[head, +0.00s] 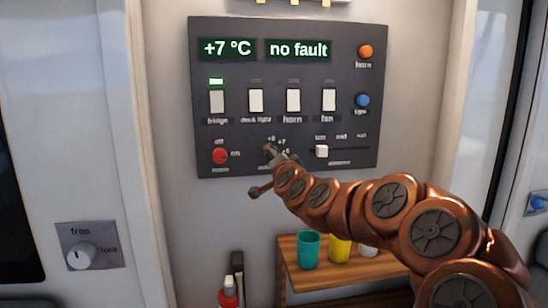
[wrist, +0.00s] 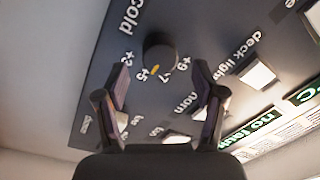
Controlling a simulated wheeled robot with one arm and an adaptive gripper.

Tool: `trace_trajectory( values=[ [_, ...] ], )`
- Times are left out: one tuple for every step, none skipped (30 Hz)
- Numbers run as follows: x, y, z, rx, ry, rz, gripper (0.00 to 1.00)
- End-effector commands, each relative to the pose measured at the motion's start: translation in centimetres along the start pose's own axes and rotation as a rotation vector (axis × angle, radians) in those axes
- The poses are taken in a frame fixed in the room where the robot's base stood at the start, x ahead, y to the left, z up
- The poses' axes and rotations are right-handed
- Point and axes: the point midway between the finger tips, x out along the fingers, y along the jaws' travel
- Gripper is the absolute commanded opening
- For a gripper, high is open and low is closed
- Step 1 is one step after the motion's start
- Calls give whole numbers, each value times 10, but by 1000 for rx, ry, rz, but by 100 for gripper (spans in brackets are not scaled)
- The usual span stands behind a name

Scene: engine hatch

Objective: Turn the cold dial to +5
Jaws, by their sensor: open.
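The cold dial (wrist: 160,52) is a round black knob on the dark panel, labelled "cold", with marks from +3 to +9. Its yellow pointer lies between the +5 and +7 marks. In the head view my gripper hides the knob; only some of its marks show. The temperature display (head: 227,48) reads +7 °C. My gripper (wrist: 160,88) is open and empty, its fingers apart in front of the dial, one to each side in the wrist view. In the head view my gripper (head: 262,171) is at the panel's lower middle. I cannot tell whether the fingers touch anything.
The panel (head: 350,85) also carries several white switches, a red knob (head: 219,155) left of my gripper and a white slider (head: 321,151) to its right. A wooden shelf (head: 290,266) with cups stands below. A red bottle (head: 228,295) is at the bottom.

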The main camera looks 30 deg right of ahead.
Motion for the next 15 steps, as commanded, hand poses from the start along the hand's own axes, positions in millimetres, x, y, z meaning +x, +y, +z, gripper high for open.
trace_trajectory(
  values=[
    [-8,0,0,1,-1,1,69],
    [-12,0,-1,1,0,1,69],
    [-17,0,-1,1,1,1,69],
    [-21,0,-1,1,0,1,69],
    [-26,0,0,1,0,0,69],
    [-31,0,0,1,-1,0,69],
    [-36,0,0,2,0,0,69],
    [-39,0,-1,2,0,1,69],
    [-45,0,-1,3,1,1,69],
    [-48,0,-1,3,2,1,69],
    [-52,1,-1,3,2,1,69],
    [-58,0,-1,2,2,1,69],
    [-62,0,0,2,1,0,69],
    [-65,0,0,2,1,0,69],
    [-70,0,-1,2,2,0,69]
  ],
)
